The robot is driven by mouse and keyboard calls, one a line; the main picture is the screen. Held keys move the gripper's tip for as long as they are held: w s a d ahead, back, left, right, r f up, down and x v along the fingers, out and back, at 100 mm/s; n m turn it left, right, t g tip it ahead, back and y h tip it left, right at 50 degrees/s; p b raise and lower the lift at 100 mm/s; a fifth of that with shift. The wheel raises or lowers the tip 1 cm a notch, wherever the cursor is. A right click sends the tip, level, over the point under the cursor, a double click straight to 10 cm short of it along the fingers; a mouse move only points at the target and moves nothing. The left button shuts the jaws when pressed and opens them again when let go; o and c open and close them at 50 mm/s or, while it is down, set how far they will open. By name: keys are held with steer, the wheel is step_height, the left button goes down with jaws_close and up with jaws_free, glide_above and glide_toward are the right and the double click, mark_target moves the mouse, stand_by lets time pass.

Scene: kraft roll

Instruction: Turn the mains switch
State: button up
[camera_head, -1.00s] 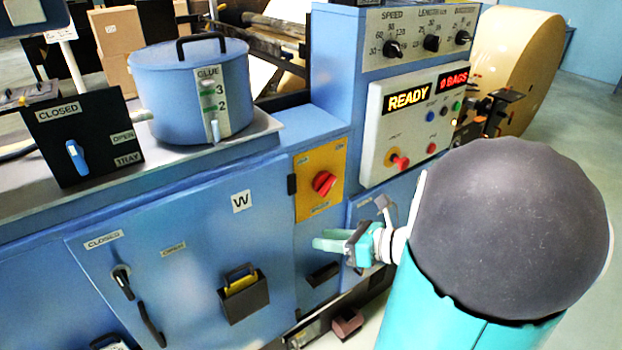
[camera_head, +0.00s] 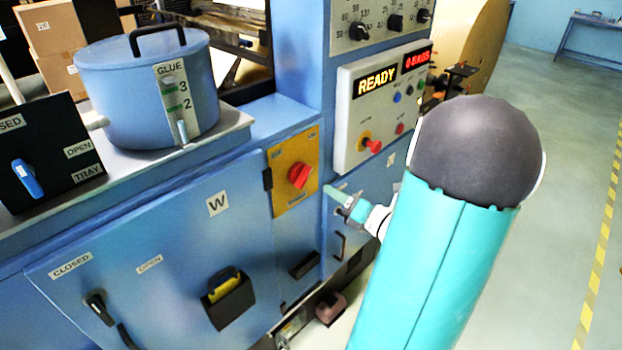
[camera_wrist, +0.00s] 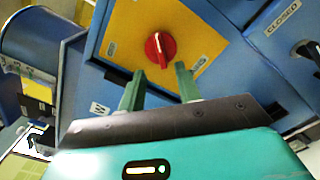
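The mains switch is a red rotary knob (camera_head: 299,175) on a yellow plate (camera_head: 285,197), set in the blue machine's front. In the wrist view the red knob (camera_wrist: 160,47) is straight ahead, beyond my fingertips, with its grip ridge close to upright in that picture. My gripper (camera_head: 332,192) is just right of the yellow plate in the head view. In the wrist view its two green fingers (camera_wrist: 158,76) are apart, with nothing between them, and stop short of the knob. The small labels on the plate are too blurred to read.
A blue glue pot (camera_head: 135,98) stands on the left ledge. Open floor is at right.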

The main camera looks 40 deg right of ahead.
mark_target(308, 176)
steer(key=w, duration=0.8)
steer(key=shift+w+a, duration=0.15)
steer(key=shift+w, duration=0.15)
steer(key=shift+c, duration=0.4)
jaws_close()
